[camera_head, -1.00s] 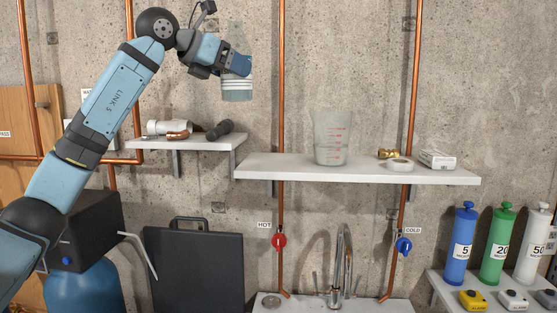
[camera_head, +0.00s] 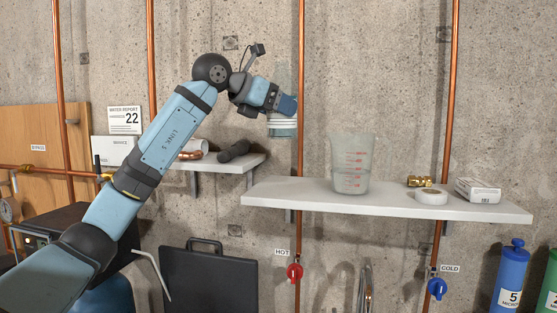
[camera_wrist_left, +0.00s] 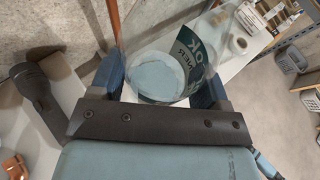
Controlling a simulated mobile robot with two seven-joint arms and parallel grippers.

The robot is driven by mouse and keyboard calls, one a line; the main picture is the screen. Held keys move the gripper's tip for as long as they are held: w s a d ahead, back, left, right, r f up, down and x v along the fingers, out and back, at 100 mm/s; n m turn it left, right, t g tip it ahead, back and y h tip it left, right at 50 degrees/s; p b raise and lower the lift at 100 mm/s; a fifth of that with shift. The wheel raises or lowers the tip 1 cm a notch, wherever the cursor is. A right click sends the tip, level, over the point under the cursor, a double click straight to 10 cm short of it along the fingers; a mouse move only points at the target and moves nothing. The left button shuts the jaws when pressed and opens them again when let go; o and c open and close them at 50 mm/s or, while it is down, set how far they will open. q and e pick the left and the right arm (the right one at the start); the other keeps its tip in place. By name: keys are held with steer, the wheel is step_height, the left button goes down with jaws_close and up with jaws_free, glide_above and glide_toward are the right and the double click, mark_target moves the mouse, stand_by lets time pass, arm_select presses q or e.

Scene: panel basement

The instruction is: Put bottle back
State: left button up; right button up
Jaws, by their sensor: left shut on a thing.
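My left gripper (camera_head: 284,104) is shut on a clear, teal-tinted bottle (camera_head: 283,130) and holds it in the air above the left end of the long white shelf (camera_head: 300,193). A gap shows between the bottle's base and the shelf. The bottle looks about upright; its upper part is faint against the wall. In the left wrist view, the bottle (camera_wrist_left: 190,45) with its dark green label sits between the two blue fingers. My right gripper is in neither view.
On the long shelf stand a clear measuring jug (camera_head: 351,165), a brass fitting (camera_head: 419,181), a white tape roll (camera_head: 431,197) and a small white box (camera_head: 478,190). The shelf's left part is bare. A copper pipe (camera_head: 301,60) runs close behind the bottle.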

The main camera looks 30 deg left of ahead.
mark_target(270, 134)
arm_select(q)
step_height(270, 134, down, 7)
steer(key=shift+d+r, duration=0.1)
step_height(270, 134, down, 4)
steer(key=shift+f+p, duration=0.1)
steer(key=shift+p, duration=0.25)
steer(key=shift+f, duration=0.15)
steer(key=shift+f, duration=0.15)
steer(key=o, duration=1)
steer(key=shift+o, duration=0.2)
